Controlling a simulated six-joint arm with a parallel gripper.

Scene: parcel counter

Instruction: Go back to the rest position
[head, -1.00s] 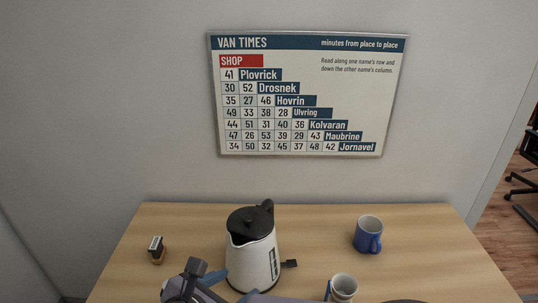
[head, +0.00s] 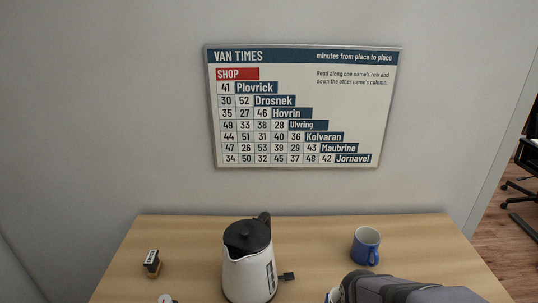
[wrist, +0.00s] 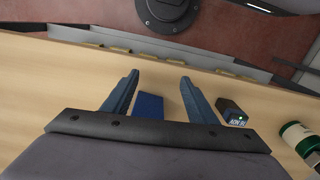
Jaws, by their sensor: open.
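My gripper (wrist: 159,82) shows in the wrist view with its two blue-grey fingers apart. It is open, and nothing is clamped between them. A small blue block-like thing (wrist: 149,106) shows between the fingers in the picture; its distance from them I cannot tell. In the head view my arm enters at the lower right and its gripper is not visible there.
A white kettle with black lid (head: 248,270), a blue mug (head: 366,247) and a stamp (head: 152,263) stand on the counter (head: 190,240). My arm partly hides another cup (head: 334,296). A dark box (wrist: 231,112) and green-white cylinder (wrist: 300,138) appear in the wrist view.

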